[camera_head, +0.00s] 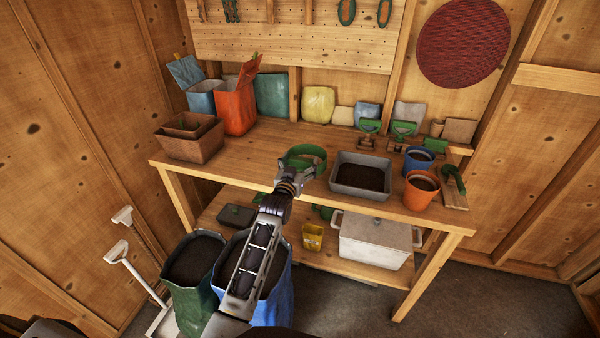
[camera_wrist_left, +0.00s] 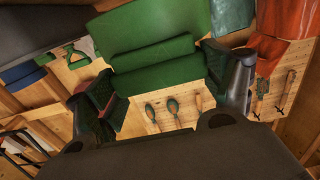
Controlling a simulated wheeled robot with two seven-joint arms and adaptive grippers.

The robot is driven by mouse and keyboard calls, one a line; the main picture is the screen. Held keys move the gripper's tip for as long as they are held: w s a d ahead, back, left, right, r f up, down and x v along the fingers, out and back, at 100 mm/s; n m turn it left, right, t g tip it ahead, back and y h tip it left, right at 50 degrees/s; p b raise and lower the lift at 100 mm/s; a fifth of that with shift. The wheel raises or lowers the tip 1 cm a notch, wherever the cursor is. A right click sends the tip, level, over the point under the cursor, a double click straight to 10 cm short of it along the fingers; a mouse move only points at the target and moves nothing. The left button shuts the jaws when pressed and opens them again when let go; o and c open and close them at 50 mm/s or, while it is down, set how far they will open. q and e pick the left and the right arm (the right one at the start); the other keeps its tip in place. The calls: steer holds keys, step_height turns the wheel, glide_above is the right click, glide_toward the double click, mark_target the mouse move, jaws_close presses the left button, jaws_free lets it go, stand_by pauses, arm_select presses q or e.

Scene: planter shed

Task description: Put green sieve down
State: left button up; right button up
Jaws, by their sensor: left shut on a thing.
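The green sieve (camera_head: 319,152) is a round green rim over the front middle of the wooden bench (camera_head: 262,140), left of the grey soil tray (camera_head: 344,187). My left gripper (camera_head: 296,173) is shut on the near side of its rim. In the left wrist view the sieve's green wall (camera_wrist_left: 155,57) fills the space between the two dark fingers of the left gripper (camera_wrist_left: 165,88). I cannot tell whether the sieve touches the bench top. My right gripper is not in view.
Blue (camera_head: 418,160) and orange (camera_head: 420,192) pots with soil stand at the right. Bare bench top lies behind and left of the sieve. Soil sacks (camera_head: 278,295) stand below in front.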

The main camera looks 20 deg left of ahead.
mark_target(300, 170)
arm_select(q)
steer(key=shift+f, duration=2)
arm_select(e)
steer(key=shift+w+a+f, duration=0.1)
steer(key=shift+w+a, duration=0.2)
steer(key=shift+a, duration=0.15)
